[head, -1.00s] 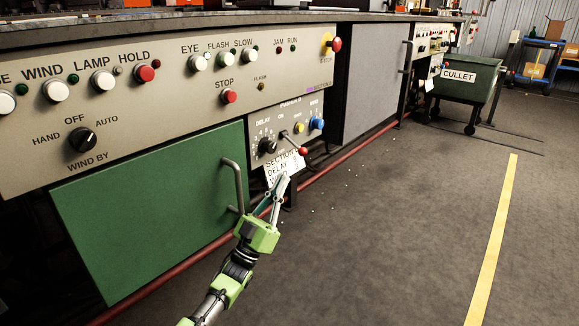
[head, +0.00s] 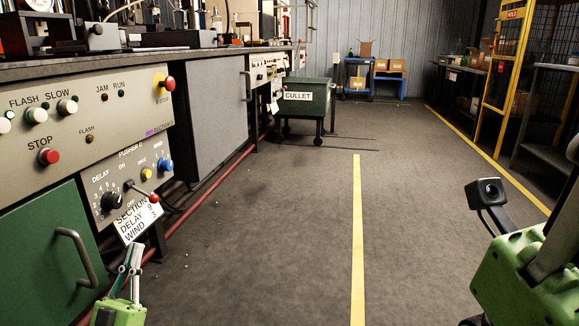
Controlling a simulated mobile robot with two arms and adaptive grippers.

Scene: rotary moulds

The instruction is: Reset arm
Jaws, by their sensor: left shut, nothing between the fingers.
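My left gripper (head: 134,247) is at the lower left of the head view, fingers together and empty. It points up, in front of the green door (head: 38,245) and just below a white card (head: 135,222) reading SECTION, DELAY and WIND. Above the card is the small pusher panel (head: 105,182), with a black delay knob (head: 111,202), a lever with a red ball (head: 153,197), a yellow button (head: 146,174) and a blue knob (head: 166,166). A green part of my right arm (head: 525,275) fills the lower right; its fingers do not show.
The red stop button (head: 49,156) and a red mushroom button (head: 168,83) are on the upper panel. A green cullet cart (head: 308,104) stands farther along the bench. The floor (head: 270,230) is clear around a yellow line (head: 357,240).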

